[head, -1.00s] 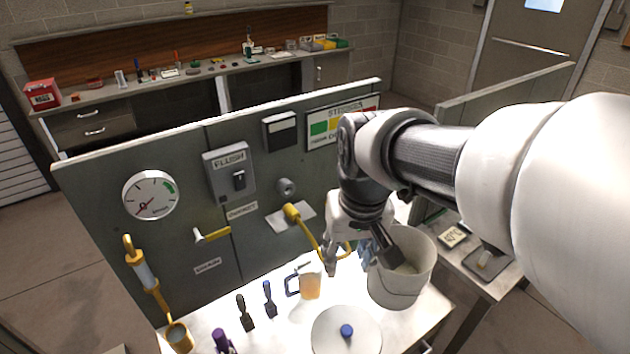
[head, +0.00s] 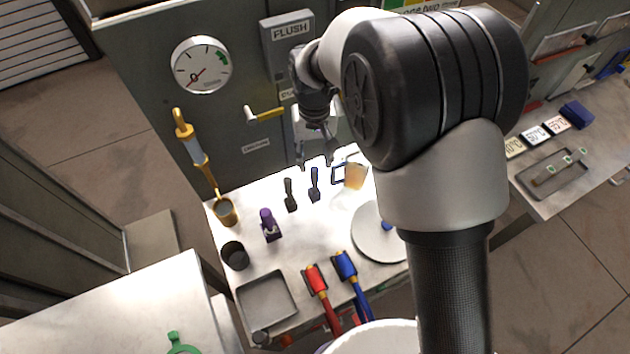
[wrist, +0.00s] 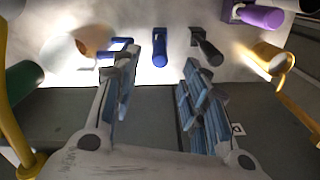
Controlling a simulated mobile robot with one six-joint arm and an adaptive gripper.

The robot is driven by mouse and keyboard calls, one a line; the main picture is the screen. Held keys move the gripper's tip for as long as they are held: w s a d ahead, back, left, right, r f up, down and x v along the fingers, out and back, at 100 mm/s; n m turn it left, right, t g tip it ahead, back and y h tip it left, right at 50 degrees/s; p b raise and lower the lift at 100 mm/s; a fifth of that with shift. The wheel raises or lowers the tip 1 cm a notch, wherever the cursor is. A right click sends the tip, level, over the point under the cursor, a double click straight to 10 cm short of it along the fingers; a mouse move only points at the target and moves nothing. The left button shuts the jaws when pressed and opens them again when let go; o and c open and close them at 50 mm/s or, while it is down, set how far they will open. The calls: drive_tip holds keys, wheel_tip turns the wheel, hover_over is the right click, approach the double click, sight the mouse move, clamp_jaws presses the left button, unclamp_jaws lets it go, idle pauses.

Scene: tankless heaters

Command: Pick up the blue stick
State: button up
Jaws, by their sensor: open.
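The blue stick (head: 314,186) stands on the bright workbench, just to the right of a similar black stick (head: 290,196). In the wrist view the blue stick (wrist: 160,47) shows between and beyond the tips of my fingers. My gripper (head: 317,158) is just behind the sticks, near the grey panel. In the wrist view my gripper (wrist: 160,65) is open, with blue-grey finger pads apart and nothing between them.
A mug of amber liquid (head: 355,176) stands close right of the blue stick. A purple-handled object (head: 269,224) is to the left. A white round lid (head: 377,236) and red and blue handled tools (head: 316,280) are nearer.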

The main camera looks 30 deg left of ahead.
sight(314, 175)
wheel_tip(314, 175, down, 9)
drive_tip(key=b, duration=0.3)
drive_tip(key=shift+f, duration=0.15)
clamp_jaws()
idle(0.5)
